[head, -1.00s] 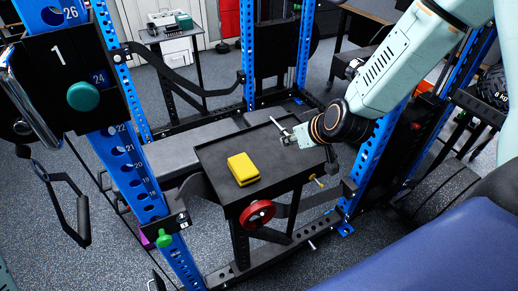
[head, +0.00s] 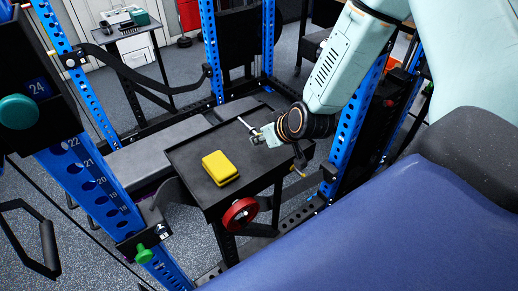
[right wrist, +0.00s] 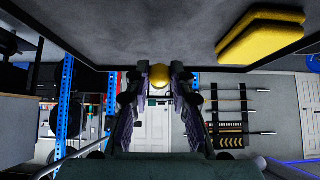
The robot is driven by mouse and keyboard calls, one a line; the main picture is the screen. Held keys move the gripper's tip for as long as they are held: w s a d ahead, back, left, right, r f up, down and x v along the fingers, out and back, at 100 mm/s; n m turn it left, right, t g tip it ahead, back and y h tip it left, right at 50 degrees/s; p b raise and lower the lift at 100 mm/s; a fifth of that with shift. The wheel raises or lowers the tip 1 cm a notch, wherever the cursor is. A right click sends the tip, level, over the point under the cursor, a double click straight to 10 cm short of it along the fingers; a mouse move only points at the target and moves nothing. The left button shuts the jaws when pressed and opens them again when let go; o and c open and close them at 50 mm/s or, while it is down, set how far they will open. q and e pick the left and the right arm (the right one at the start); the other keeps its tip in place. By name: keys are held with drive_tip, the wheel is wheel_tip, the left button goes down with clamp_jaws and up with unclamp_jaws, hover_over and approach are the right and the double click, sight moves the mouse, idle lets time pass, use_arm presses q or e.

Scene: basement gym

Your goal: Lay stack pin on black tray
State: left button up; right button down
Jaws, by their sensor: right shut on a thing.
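The black tray (head: 192,150) is a raised-rim top on a dark stand beside the rack. My right gripper (head: 263,136) is over the tray's far right part, shut on the stack pin. A thin silver rod of the pin (head: 246,125) sticks out to the upper left from the fingers. In the right wrist view a round yellow knob (right wrist: 159,75) shows between my right fingertips (right wrist: 159,84), with the tray surface (right wrist: 140,30) at the top of the picture. I cannot tell whether the pin touches the tray. My left gripper is not in view.
Blue rack posts (head: 345,125) stand close on the right, and a blue pad (head: 400,230) fills the lower right.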

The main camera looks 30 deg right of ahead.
sight(255, 152)
drive_tip(key=shift+w+a+f, duration=0.1)
drive_tip(key=shift+w+f, duration=0.05)
drive_tip(key=shift+f, duration=0.15)
drive_tip(key=f, duration=0.1)
drive_tip(key=f+b, duration=0.1)
drive_tip(key=f, duration=0.1)
drive_tip(key=shift+w+a+f, duration=0.1)
drive_tip(key=shift+a, duration=0.1)
drive_tip(key=shift+d+f, duration=0.1)
drive_tip(key=shift+f, duration=0.1)
drive_tip(key=shift+d+r, duration=0.1)
drive_tip(key=shift+d, duration=0.05)
drive_tip(key=shift+a+f, duration=0.2)
drive_tip(key=shift+f, duration=0.1)
drive_tip(key=shift+d+f+b, duration=0.1)
drive_tip(key=shift+f+b, duration=0.25)
drive_tip(key=shift+b, duration=0.05)
drive_tip(key=c, duration=1.5)
unclamp_jaws()
drive_tip(key=shift+c, duration=0.2)
drive_tip(key=o, duration=0.4)
